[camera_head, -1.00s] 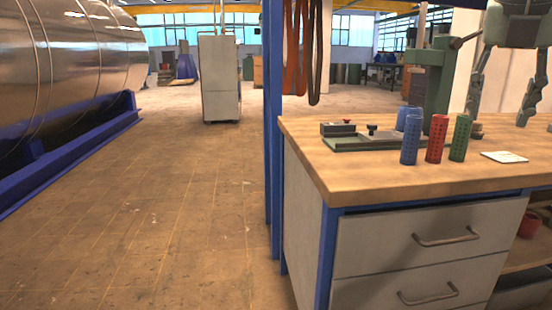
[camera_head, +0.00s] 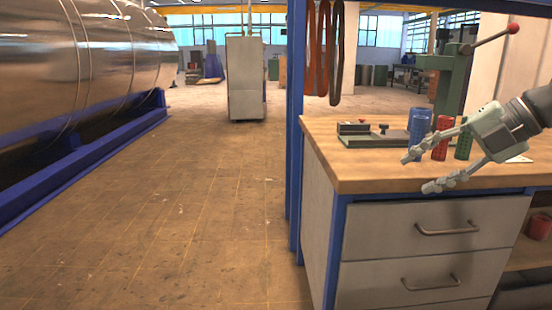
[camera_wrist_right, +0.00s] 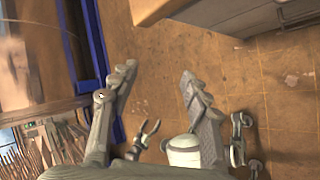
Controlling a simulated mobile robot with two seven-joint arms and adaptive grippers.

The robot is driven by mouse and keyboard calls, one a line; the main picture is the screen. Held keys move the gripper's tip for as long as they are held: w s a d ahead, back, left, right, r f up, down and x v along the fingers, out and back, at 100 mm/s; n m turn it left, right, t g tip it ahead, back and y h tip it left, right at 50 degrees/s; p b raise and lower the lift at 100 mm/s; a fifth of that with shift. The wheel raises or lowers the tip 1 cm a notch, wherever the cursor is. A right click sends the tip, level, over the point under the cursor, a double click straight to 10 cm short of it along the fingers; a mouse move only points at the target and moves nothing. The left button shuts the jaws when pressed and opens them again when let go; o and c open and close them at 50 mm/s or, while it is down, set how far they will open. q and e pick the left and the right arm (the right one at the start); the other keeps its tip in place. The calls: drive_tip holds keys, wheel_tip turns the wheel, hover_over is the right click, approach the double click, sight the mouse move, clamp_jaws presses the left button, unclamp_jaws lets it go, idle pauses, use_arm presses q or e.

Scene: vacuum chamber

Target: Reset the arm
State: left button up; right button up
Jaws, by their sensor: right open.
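My right arm comes in from the right in the head view. Its gripper (camera_head: 416,173) points left and slightly down, in front of the workbench's front edge as seen. The two fingers are spread apart with nothing between them. In the right wrist view the open fingers (camera_wrist_right: 158,76) show with the bare floor beyond them. My left gripper does not show in the head view. Small jointed parts low in the wrist view cannot be identified.
The wooden workbench (camera_head: 372,172) carries a blue (camera_head: 420,122), a red (camera_head: 440,150) and a green (camera_head: 463,146) perforated cup, partly covered by my gripper. A green press (camera_head: 450,85) stands behind. A blue post (camera_head: 297,130) rises at the bench's left. The floor (camera_head: 200,210) further left is clear.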

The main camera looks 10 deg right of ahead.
drive_tip(key=w+d+f+m+t+h+p, duration=0.15)
drive_tip(key=w+d+f+m+t, duration=0.25)
drive_tip(key=w+f+m+t, duration=0.5)
drive_tip(key=s+d+f+m+g+h+p, duration=0.1)
drive_tip(key=s+d+f+m+h, duration=0.1)
drive_tip(key=s+f+m+h, duration=0.5)
drive_tip(key=s+d+f+m+h, duration=0.1)
drive_tip(key=d+f+m, duration=0.1)
drive_tip(key=f+m, duration=0.6)
drive_tip(key=s+a+f+m+g+h+p, duration=0.1)
drive_tip(key=s+a+f+g, duration=0.3)
drive_tip(key=f, duration=0.5)
drive_tip(key=s+a+f+g, duration=0.1)
drive_tip(key=s+f+g, duration=0.1)
drive_tip(key=s+f, duration=0.55)
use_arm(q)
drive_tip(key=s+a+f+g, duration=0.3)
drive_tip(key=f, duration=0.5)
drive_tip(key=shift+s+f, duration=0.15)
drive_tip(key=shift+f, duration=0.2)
use_arm(e)
drive_tip(key=s+a+f+m+g+y, duration=0.1)
drive_tip(key=s+a+f+g+y, duration=0.1)
drive_tip(key=s+a+f+g, duration=0.3)
drive_tip(key=s+a+f, duration=0.3)
drive_tip(key=s+a, duration=0.3)
drive_tip(key=shift+s+a+f+g, duration=0.2)
drive_tip(key=shift+s+f+g, duration=0.05)
drive_tip(key=shift+s+g, duration=0.05)
drive_tip(key=shift+y, duration=0.25)
